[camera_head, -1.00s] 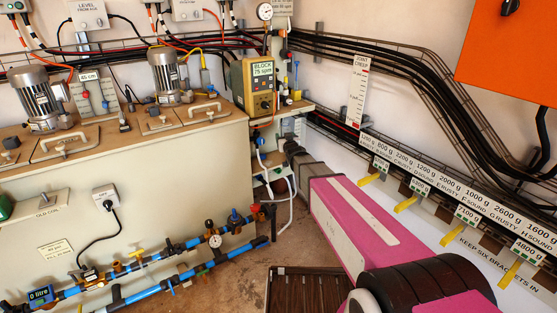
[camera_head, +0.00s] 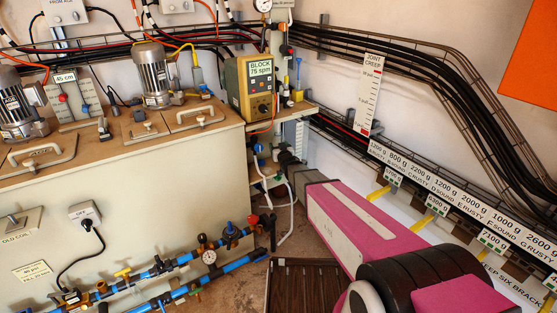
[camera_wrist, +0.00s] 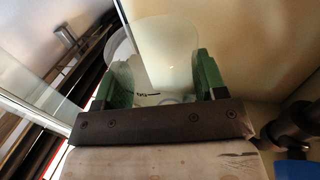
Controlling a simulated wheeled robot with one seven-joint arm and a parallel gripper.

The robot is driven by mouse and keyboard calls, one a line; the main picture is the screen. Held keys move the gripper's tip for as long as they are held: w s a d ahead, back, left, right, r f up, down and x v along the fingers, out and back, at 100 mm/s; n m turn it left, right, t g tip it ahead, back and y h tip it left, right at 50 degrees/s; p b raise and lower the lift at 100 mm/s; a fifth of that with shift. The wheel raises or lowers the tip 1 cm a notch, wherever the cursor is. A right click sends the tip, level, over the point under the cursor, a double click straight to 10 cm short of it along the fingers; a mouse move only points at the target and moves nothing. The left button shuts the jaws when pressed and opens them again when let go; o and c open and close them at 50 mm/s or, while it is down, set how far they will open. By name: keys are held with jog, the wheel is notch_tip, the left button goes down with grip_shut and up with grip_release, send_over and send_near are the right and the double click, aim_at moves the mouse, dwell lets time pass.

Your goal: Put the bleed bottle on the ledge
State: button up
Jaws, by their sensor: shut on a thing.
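My gripper (camera_wrist: 158,88) has green-padded fingers on both sides of a clear, see-through round vessel (camera_wrist: 152,40), which appears to be the bleed bottle. Dark marks show on its wall between the fingers. In the head view my pink arm reaches away toward the corner, and its end is by the side of the tank, below a small ledge (camera_head: 302,109). The bottle cannot be made out there. The ledge carries the yellow-brown pump (camera_head: 252,87) and small items.
The large beige tank (camera_head: 150,195) stands at the left, with motors (camera_head: 152,74) and lidded hatches on top. Blue pipes (camera_head: 240,262) run low along its front. White tubing (camera_head: 288,222) hangs below the ledge near my arm's end. Labelled brackets line the right wall.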

jog(key=shift+f, duration=3.3)
jog(key=shift+f, duration=0.2)
jog(key=o, duration=0.9)
jog(key=shift+r, duration=0.15)
